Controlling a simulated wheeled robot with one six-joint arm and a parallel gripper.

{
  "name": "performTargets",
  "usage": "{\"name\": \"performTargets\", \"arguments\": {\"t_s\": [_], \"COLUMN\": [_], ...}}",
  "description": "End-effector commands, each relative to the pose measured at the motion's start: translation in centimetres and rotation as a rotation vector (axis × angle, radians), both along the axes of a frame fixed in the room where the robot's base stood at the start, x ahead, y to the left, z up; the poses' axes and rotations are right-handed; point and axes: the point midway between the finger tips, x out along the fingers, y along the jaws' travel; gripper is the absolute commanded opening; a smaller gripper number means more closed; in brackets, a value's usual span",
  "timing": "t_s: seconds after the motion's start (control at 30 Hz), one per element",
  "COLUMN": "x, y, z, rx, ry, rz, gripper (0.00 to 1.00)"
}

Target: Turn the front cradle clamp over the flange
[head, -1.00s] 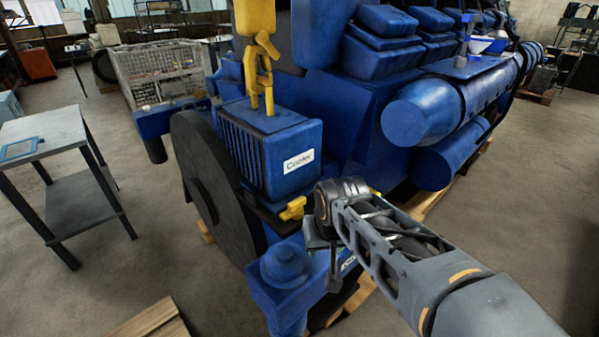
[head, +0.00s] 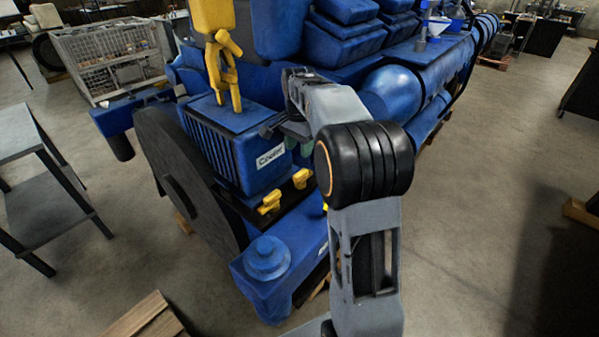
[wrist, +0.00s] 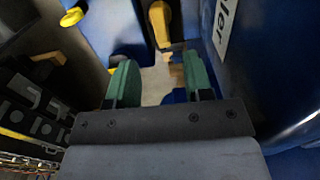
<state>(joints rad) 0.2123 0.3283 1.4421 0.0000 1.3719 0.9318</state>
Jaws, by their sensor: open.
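Two yellow cradle clamps sit on the dark ledge along the foot of the blue cooler (head: 235,150): a nearer one (head: 270,203) and a farther one (head: 301,178). I cannot tell which is the front one. My gripper (head: 297,147) is beside the labelled side of the cooler, above the ledge, its far part partly hidden by my arm. In the wrist view its two green fingers (wrist: 159,68) are apart with nothing between them. A yellow clamp (wrist: 160,22) shows just beyond the fingertips, not touching them. The flange cannot be clearly made out.
A yellow hook (head: 223,70) hangs onto the cooler's top. A blue engine (head: 345,40) stands behind, and a large dark disc (head: 180,180) is at left. A blue round-topped part (head: 266,258) stands in front of the clamps.

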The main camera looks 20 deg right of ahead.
Motion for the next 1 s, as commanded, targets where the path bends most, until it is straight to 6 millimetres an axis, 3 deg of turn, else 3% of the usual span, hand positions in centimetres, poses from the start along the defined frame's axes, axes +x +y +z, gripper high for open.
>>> {"name": "performTargets", "arguments": {"t_s": [0.2, 0.5, 0.7, 1.0], "x": [-0.1, -0.1, -0.1, -0.1], "y": [0.0, 0.0, 0.0, 0.0], "z": [-4.4, -8.6, -9.9, -10.2], "rx": [0.001, 0.000, 0.000, 0.000], "ry": [0.004, 0.001, 0.000, -0.001], "rz": [0.001, 0.002, 0.002, 0.002], "gripper": [0.47, 0.47, 0.47, 0.47]}}
